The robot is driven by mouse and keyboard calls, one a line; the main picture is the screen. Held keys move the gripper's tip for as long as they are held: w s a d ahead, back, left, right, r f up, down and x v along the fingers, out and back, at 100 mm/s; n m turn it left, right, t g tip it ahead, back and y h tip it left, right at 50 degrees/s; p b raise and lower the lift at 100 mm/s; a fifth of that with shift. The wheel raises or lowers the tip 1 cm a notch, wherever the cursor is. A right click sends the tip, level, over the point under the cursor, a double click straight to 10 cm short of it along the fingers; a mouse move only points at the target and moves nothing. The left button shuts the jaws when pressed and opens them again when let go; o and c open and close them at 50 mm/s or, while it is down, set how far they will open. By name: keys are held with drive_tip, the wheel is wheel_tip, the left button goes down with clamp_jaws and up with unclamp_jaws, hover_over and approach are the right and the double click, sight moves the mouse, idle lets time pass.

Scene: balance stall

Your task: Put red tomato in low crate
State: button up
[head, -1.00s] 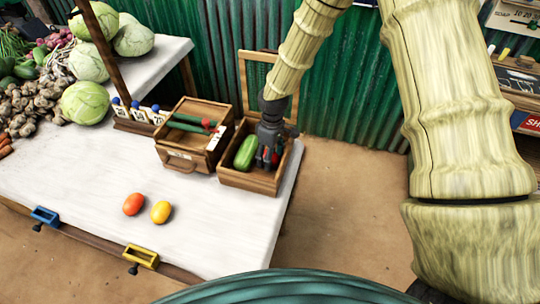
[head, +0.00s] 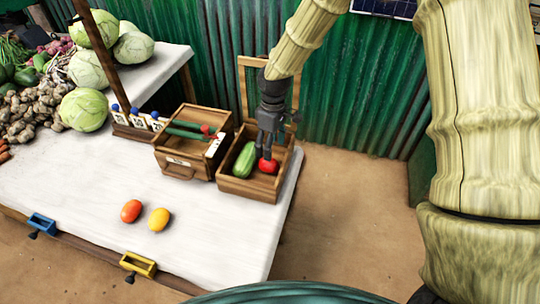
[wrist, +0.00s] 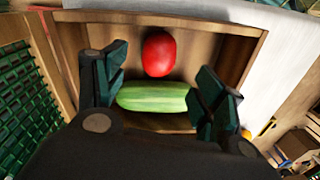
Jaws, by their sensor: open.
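The red tomato (head: 268,166) lies inside the low wooden crate (head: 249,188), at its right side, beside a green striped vegetable (head: 243,161). In the wrist view the tomato (wrist: 159,54) rests on the crate floor beyond my fingertips, and the green vegetable (wrist: 152,97) lies between and below them. My gripper (head: 266,150) is above the crate, open and empty, with its fingers (wrist: 160,88) spread apart. It looks clear of the tomato in the wrist view.
A wooden box (head: 180,164) with green bars stands left of the crate. An orange-red fruit (head: 131,211) and a yellow one (head: 158,219) lie on the white table (head: 90,190). Blue (head: 41,223) and yellow (head: 138,263) holders are at the front edge. Cabbages lie at the back left.

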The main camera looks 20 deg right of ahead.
drive_tip(key=shift+w+d+r, duration=0.15)
drive_tip(key=shift+r, duration=2)
drive_tip(key=shift+c, duration=0.2)
